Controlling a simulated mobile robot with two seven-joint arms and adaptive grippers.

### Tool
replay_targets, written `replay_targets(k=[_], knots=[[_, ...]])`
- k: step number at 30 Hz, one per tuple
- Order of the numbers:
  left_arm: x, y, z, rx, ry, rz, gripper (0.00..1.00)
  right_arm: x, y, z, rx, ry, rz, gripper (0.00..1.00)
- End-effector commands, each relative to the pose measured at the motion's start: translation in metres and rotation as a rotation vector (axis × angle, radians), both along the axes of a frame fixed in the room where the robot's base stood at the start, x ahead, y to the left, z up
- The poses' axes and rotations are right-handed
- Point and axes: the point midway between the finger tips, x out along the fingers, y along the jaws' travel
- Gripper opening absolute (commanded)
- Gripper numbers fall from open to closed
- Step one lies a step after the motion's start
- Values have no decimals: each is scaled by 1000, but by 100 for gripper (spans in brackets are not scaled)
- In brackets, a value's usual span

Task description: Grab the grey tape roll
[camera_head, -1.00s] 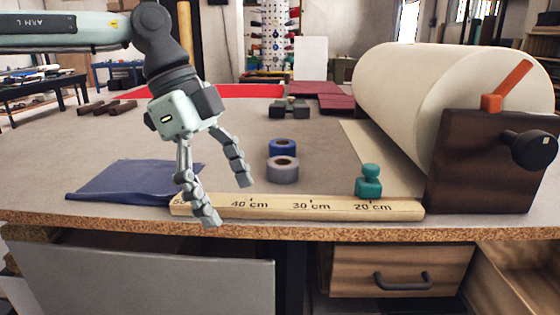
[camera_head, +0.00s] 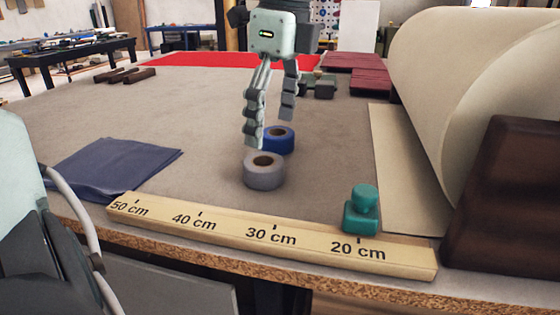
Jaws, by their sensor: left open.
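The grey tape roll (camera_head: 264,180) lies flat on the workbench near the middle, its dark hole facing up. A blue tape roll (camera_head: 286,145) lies just behind it and to the right; I cannot tell if the two touch. My left gripper (camera_head: 269,132) is open and empty, fingers pointing down. Its fingertips appear just above and behind the grey roll, and one finger covers part of the blue roll's left side. Its height above the rolls is hard to judge. My right gripper is not in view.
A wooden ruler (camera_head: 230,232) runs along the front edge, with a teal stamp-like piece (camera_head: 362,214) at its right. Folded blue cloth (camera_head: 112,168) lies at left. A large cream fabric roll (camera_head: 450,70) with a dark stand (camera_head: 505,200) blocks the right. Dark red blocks stand behind.

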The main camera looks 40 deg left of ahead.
Motion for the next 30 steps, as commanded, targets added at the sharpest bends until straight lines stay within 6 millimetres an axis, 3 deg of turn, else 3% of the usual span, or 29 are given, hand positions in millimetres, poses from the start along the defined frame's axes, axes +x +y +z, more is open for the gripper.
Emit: replay_targets(k=[8, 15, 25, 30], knots=[[-3, 5, -31, -3, 4, -1, 83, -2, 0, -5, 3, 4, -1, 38], [-6, 11, -65, -3, 4, 1, 83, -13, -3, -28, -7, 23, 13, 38], [-6, 12, -73, 0, 0, 0, 83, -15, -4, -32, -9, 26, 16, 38], [-6, 12, -73, -1, 0, 0, 61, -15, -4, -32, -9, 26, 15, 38]])
